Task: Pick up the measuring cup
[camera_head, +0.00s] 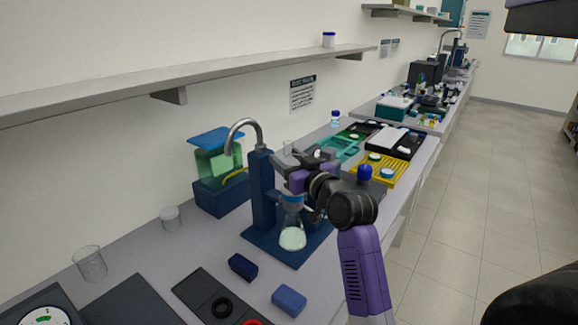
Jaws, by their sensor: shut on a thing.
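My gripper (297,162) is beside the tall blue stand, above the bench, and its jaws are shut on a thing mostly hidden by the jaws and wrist. A faint clear edge shows just behind the fingers, but I cannot tell whether it belongs to the measuring cup. A clear, open-topped cup (89,264) stands upright on the bench at the far left, well apart from my gripper. A smaller clear vessel with a whitish top (170,218) stands farther back. I cannot read measuring marks on either one.
A blue stand (263,190) with a curved metal pipe rises close to my gripper. A conical flask (292,235) with pale liquid is below. A green tank (215,160) is behind. Blue blocks (289,299) lie in front. Yellow rack (385,168) and trays fill the right.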

